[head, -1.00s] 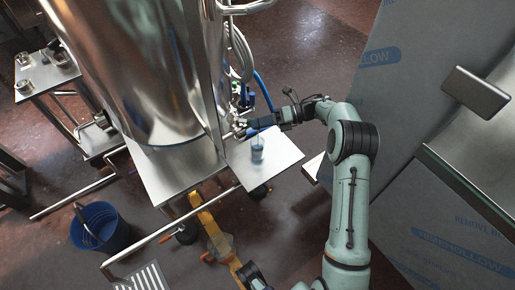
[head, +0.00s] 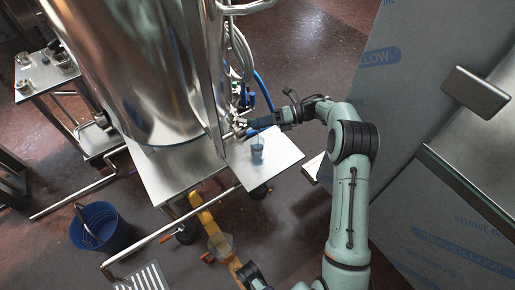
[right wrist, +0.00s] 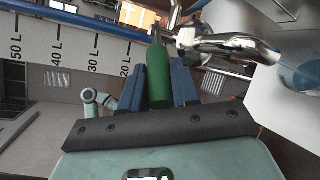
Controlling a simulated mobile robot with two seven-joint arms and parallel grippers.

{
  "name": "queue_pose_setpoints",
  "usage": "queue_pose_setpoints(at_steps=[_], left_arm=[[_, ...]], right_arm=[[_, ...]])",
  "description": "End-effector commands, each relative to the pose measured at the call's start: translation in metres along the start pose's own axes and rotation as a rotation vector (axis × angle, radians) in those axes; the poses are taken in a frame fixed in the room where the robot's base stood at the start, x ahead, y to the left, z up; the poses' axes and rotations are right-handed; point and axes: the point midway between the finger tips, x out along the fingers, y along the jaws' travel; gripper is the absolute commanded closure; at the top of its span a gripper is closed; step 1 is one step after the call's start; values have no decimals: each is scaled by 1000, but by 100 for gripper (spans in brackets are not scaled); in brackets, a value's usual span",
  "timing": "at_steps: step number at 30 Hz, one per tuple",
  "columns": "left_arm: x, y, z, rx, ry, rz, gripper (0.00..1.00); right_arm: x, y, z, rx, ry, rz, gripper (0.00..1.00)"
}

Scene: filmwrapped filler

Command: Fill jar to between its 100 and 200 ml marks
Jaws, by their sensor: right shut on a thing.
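A small clear jar (head: 257,153) with bluish contents stands on the steel shelf (head: 282,162) below the outlet of a big steel tank (head: 135,60). A thin line runs down to the jar from the outlet; its marks and exact level are too small to read. My right gripper (head: 264,122) is at the tank's outlet, above the jar. In the right wrist view its blue fingers close around a green valve handle (right wrist: 158,77), with the shiny metal spout (right wrist: 232,47) beside it.
A side table (head: 48,75) with several small jars stands at the left. A blue bucket (head: 100,227) is on the floor. A wrapped panel (head: 405,85) rises at the right.

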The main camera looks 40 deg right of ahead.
Motion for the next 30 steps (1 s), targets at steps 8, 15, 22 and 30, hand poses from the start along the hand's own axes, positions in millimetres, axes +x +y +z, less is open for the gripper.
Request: queue_pose_setpoints(at_steps=[8, 15, 22, 30], left_arm=[[-6, 2, 8, 2, -22, 1, 48], [-18, 5, 18, 3, -51, 0, 48], [-27, 6, 24, 1, -67, -4, 48], [-36, 7, 28, 0, -81, -8, 48]], right_arm=[[3, 7, -1, 10, -52, -23, 100], [8, 15, -10, 47, -181, -105, 100], [18, 22, -20, 89, -343, -206, 100], [30, 29, -28, 132, -507, -308, 100]])
